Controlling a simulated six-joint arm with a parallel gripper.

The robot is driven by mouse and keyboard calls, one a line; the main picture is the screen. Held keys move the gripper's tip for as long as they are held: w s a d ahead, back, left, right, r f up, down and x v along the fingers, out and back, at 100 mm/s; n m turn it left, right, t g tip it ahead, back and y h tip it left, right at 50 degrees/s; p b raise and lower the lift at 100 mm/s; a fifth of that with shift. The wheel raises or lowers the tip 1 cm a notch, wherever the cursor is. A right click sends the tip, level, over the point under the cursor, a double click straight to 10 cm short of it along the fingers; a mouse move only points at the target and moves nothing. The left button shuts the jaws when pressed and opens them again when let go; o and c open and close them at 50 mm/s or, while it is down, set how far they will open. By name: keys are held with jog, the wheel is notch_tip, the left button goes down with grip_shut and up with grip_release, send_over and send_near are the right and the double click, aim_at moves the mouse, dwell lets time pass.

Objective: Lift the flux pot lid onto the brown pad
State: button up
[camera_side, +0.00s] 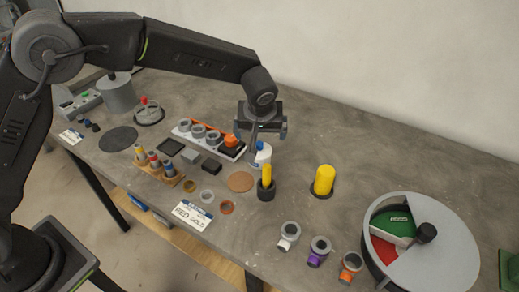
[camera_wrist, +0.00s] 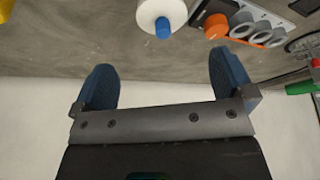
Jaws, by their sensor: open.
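The brown pad (camera_side: 240,181) is a flat round disc on the bench, bare on top. I cannot tell for sure which item is the flux pot lid. One candidate is the orange round piece (camera_side: 231,141) at the end of the rack, also in the wrist view (camera_wrist: 216,26). Another is the grey round piece with a red knob (camera_side: 148,112) at the back left.
A rack (camera_side: 184,131) of grey rings stands left of my gripper. A yellow rod in a black holder (camera_side: 266,194) and a yellow cylinder (camera_side: 324,179) stand to the right. A large round grey container (camera_side: 455,250) is at far right.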

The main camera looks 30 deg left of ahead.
aim_at(259, 144)
jog(key=x, duration=0.9)
jog(key=shift+w+a, duration=0.1)
jog(key=shift+a, duration=0.15)
jog(key=shift+r, duration=0.1)
jog(key=c, duration=0.9)
